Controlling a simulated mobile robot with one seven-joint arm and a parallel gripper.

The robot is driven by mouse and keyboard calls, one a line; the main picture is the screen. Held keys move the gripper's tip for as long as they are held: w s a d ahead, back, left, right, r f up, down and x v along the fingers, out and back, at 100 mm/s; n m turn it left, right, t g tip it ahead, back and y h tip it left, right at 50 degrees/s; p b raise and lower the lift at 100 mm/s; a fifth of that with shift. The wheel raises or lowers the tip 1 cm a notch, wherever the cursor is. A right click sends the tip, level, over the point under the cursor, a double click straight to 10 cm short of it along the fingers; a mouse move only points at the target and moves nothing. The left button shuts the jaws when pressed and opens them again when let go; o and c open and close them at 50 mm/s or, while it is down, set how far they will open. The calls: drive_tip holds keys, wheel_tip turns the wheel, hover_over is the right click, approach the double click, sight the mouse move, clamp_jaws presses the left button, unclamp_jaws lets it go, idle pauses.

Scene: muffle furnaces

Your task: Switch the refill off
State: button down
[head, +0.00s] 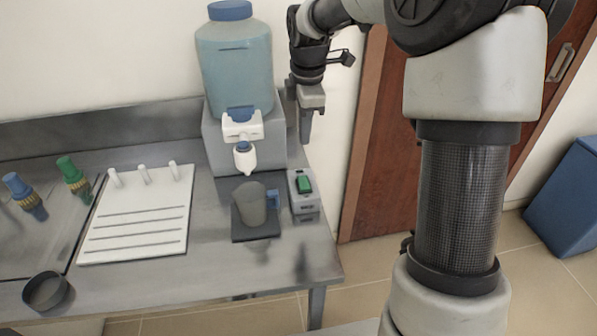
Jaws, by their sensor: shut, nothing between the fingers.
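A small grey switch box (304,192) with a green rocker (304,184) stands on the bench at the right end. The picture does not show clearly which way the rocker is tipped. Left of it a grey mug (250,204) stands upright on a dark square plate (255,234), below and in front of the white tap (244,157) of a large blue-tinted water bottle (236,70). My gripper (306,138) is shut and empty, pointing down. In the picture it is above the switch box and right of the bottle, apart from the rocker.
A white drying board (140,240) with pegs lies left of the mug. A blue-topped fitting (25,195), a green-topped fitting (74,176) and a dark round cup (46,291) are farther left. The front right of the bench (290,262) is clear. A brown door (385,150) stands behind.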

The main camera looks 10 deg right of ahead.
sight(302, 179)
idle(0.3)
drive_tip(key=f, duration=0.4)
drive_tip(key=w+f+b, duration=0.1)
drive_tip(key=f, duration=0.4)
drive_tip(key=w+f, duration=0.1)
drive_tip(key=f, duration=0.4)
drive_tip(key=shift+r, duration=0.1)
drive_tip(key=shift+p, duration=0.35)
drive_tip(key=shift+w+g+p, duration=0.1)
drive_tip(key=shift+g+p, duration=0.3)
drive_tip(key=shift+p, duration=0.15)
drive_tip(key=shift+f+b, duration=0.35)
drive_tip(key=shift+b, duration=0.05)
